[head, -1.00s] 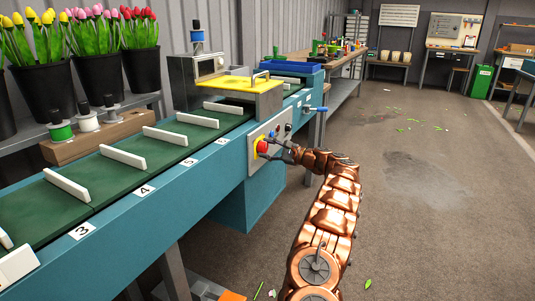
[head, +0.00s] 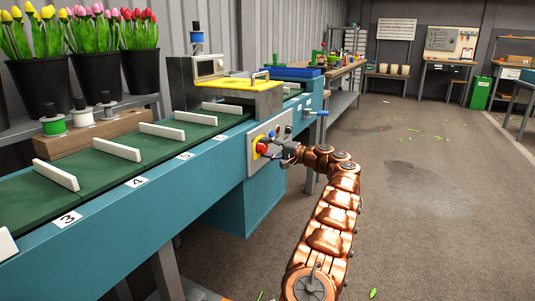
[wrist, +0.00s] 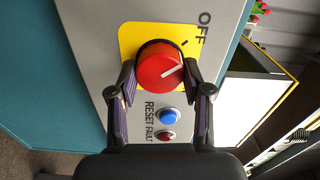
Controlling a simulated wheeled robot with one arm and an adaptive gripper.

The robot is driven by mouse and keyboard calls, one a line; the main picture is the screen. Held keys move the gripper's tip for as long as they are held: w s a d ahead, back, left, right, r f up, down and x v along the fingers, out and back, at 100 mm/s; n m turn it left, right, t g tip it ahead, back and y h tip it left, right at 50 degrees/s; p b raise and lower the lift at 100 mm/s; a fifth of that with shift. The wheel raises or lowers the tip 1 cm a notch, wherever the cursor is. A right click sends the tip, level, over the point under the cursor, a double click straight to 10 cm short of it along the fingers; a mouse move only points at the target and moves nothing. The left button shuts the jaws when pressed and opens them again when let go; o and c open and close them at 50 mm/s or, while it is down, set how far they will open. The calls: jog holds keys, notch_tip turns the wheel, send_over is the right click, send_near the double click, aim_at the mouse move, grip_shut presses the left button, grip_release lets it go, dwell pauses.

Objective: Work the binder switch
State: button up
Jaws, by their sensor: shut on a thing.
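The binder switch is a red rotary knob (wrist: 160,68) with a white pointer line, on a yellow plate (wrist: 128,38) marked OFF. It also shows in the head view (head: 261,148) on the grey control panel (head: 256,165) of the conveyor. In the wrist view the pointer line slants up and right, and does not point straight at the small black mark near OFF. My gripper (wrist: 160,85) is shut on the knob, one finger on each side of it. My gripper also shows in the head view (head: 270,149) at the panel.
A blue reset button (wrist: 170,116) and a red fault lamp or button (wrist: 167,135) sit close beside the knob. The green conveyor belt (head: 95,182) with white dividers runs along the left. The floor (head: 420,210) at right is mostly clear, with scattered leaves.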

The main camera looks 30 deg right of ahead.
jog(key=shift+f+n+b, duration=0.1)
jog(key=shift+n+b, duration=0.2)
jog(key=shift+n, duration=0.3)
jog(key=o, duration=1.2)
jog(key=shift+c, duration=0.2)
jog(key=v, duration=1.2)
